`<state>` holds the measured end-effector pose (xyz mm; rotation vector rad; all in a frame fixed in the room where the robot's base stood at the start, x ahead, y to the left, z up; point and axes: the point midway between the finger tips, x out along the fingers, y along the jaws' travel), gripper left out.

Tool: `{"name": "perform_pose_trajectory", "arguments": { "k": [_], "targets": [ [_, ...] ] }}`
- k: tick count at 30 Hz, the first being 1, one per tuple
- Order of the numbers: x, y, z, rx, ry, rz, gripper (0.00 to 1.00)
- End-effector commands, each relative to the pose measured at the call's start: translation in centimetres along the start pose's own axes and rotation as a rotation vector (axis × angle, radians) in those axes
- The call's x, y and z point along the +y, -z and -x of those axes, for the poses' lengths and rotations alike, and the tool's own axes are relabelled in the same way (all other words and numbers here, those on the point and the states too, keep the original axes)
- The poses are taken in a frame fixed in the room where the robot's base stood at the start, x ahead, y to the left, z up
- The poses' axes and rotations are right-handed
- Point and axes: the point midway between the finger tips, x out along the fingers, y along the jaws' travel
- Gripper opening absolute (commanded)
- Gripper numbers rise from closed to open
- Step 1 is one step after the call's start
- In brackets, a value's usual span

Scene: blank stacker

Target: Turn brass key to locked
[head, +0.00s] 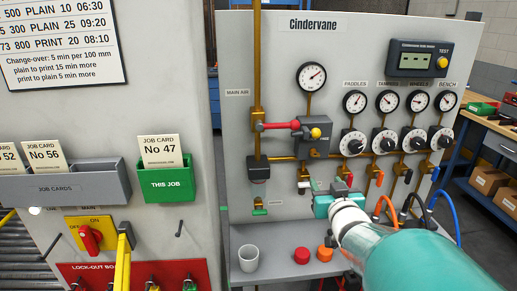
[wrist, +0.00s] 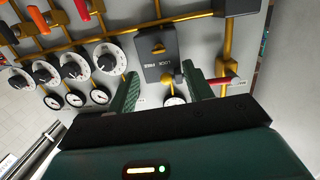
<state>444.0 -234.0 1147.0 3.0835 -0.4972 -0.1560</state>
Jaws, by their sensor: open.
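The brass key (head: 316,132) is on the front of a dark grey lock block (head: 300,140) on the panel. In the wrist view the key (wrist: 158,47) shows on the block face, beside the words LOCK and FREE; which word it points to is hard to tell. My gripper (head: 333,189) is below and slightly right of the block in the head view. The fingers are small and partly hidden in the head view.
A red-handled main air valve (head: 280,126) is left of the block. A gauge (head: 312,77) is above it; several dials (head: 353,143) are right. Brass pipes run around the block. A cup (head: 248,258) and red and orange knobs (head: 302,256) sit on the shelf below.

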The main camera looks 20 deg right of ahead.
Motion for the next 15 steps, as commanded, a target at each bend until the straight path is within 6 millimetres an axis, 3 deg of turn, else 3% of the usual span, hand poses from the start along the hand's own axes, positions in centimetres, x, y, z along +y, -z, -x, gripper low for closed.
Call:
{"name": "perform_pose_trajectory", "arguments": {
  "k": [3, 8, 15],
  "targets": [
    [1.2, 0.0, -0.1, 0.066, 0.026, -0.022, 0.51],
    [1.4, 0.3, -0.5, 0.097, 0.042, -0.029, 0.51],
    [1.2, 0.6, -3.6, 0.096, 0.043, -0.03, 0.51]
  ]
}}
